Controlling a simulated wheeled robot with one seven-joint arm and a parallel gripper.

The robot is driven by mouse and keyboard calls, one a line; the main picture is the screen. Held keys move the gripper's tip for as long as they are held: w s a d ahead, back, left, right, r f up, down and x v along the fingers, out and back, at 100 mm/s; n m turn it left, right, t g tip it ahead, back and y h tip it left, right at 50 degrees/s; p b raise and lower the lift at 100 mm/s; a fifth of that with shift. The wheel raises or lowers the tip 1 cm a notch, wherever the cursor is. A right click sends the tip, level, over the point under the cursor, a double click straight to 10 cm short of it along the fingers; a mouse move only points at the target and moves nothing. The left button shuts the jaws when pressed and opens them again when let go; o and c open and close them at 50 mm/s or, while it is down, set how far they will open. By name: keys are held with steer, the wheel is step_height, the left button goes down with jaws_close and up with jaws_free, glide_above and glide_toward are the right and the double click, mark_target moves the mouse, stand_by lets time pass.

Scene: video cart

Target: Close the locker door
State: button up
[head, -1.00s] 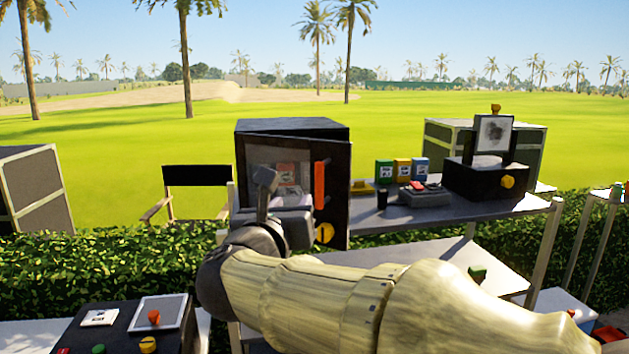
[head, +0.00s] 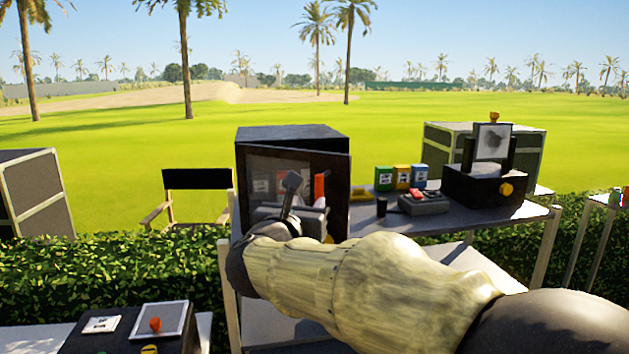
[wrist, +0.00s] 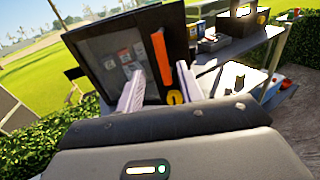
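The locker (head: 290,133) is a black box on the cart's top. Its door (head: 333,175) has a glazed panel, an orange upright handle (head: 320,187) and a yellow knob. The door appears ajar, its right edge swung towards me. It also shows in the wrist view (wrist: 90,50), with the handle (wrist: 162,57) and knob (wrist: 175,97). My gripper (wrist: 160,85) is open, its two pale fingers apart in front of the door, one either side of the handle's lower end in the picture. I cannot tell whether they touch the door. My gripper and arm hide the door's lower part in the head view.
Green, yellow and blue boxes (head: 402,177), a grey device with red buttons (head: 425,201) and a black unit with a yellow knob (head: 485,186) stand right of the locker. A folding chair (head: 196,180) is behind left. A hedge (head: 110,270) runs behind the cart.

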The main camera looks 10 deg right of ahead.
mark_target(318, 189)
steer(key=p+x, duration=0.4)
steer(key=x, duration=0.6)
steer(key=shift+w, duration=0.3)
jaws_close()
